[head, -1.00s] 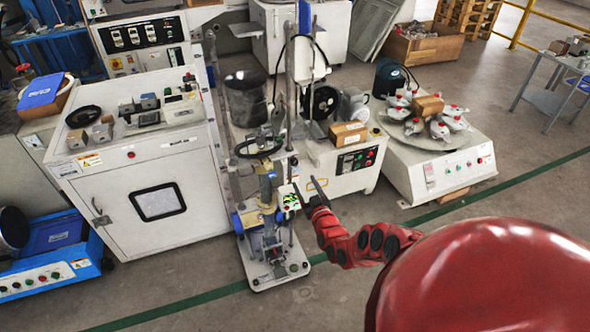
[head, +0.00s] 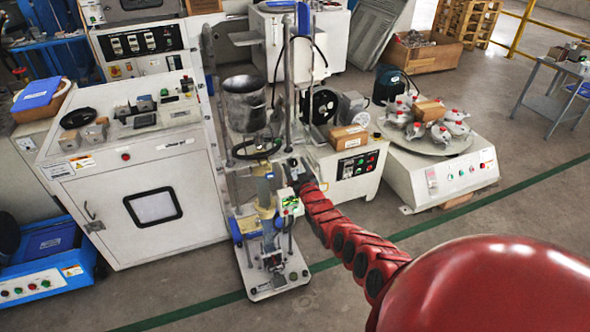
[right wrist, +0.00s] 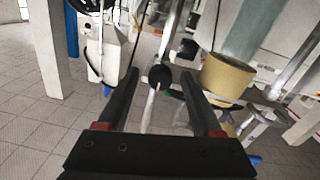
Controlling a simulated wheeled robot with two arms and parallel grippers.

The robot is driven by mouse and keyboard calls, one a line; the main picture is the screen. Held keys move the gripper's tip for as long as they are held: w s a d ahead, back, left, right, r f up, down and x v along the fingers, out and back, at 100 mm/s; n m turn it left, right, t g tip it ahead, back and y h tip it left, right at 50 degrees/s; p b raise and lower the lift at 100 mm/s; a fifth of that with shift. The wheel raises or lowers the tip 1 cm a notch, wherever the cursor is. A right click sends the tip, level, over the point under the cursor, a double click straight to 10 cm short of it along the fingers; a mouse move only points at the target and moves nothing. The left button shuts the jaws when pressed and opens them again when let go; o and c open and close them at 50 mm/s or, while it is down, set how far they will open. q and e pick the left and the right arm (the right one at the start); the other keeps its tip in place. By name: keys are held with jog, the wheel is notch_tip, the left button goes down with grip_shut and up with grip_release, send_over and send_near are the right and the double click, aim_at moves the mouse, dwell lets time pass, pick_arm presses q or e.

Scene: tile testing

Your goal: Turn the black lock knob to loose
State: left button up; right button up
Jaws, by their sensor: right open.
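In the right wrist view a round black knob (right wrist: 161,77) on a pale rod shows between the fingertips of my right gripper (right wrist: 160,74). The gripper is open, one dark finger on each side of the knob; I cannot tell whether either touches it. A second black knob (right wrist: 188,48) shows slightly farther up and right. In the head view my right gripper (head: 297,172) is at the upright test machine (head: 268,190), beside its column above the green-lit display box (head: 290,204). The lock knob is too small to make out there. My left gripper is not in view.
A tan cylinder (right wrist: 227,76) stands close to the right finger in the wrist view. In the head view a white cabinet (head: 150,205) is left of the machine. A control box (head: 355,165) and a turntable (head: 430,140) stand right. Floor in front is clear.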

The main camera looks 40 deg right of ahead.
grip_shut()
dwell(0.3)
